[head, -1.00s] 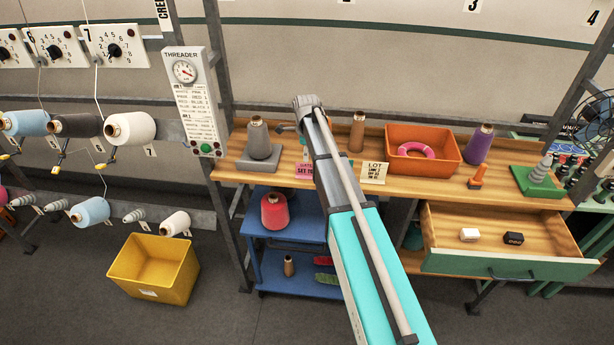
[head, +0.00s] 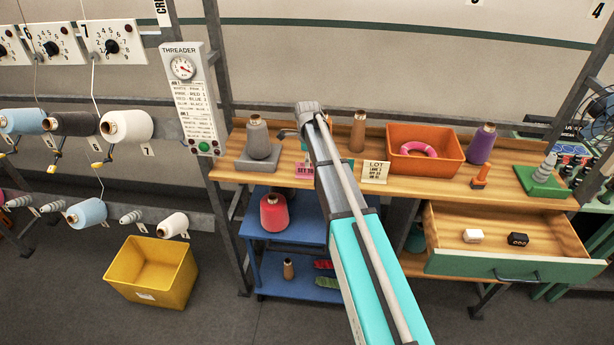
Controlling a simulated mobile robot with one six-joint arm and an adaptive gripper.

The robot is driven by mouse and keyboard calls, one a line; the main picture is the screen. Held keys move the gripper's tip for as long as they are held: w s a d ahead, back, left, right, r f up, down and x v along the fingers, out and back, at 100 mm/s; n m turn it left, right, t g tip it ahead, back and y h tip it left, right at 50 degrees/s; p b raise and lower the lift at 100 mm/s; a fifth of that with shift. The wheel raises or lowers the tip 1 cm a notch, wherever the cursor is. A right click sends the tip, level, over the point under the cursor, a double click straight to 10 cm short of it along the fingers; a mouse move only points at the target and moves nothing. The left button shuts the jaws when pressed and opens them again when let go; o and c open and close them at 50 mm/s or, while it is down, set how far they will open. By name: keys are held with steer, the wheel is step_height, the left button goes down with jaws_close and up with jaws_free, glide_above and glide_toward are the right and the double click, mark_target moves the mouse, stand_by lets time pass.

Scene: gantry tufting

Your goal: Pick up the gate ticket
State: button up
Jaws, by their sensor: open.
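No card in view is legibly marked as a gate ticket. A pink card (head: 304,170) with dark print stands at the front edge of the wooden bench, partly hidden behind my arm. A cream card marked LOT (head: 375,172) stands on the bench just right of my arm. My gripper (head: 288,133) shows only as a small grey part left of the arm's end, above the bench near the grey cone. The rest of it is hidden by the arm. It is open, and I see nothing held.
The bench (head: 232,171) carries a grey cone (head: 258,137), a brown cone (head: 357,133), an orange bin (head: 450,160) with a pink ring, and a purple cone (head: 482,144). An open drawer (head: 480,264) juts out at right. A blue shelf (head: 300,224) stands below.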

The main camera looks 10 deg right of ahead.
steer(key=shift+f+b, duration=0.9)
steer(key=shift+f, duration=0.25)
jaws_close()
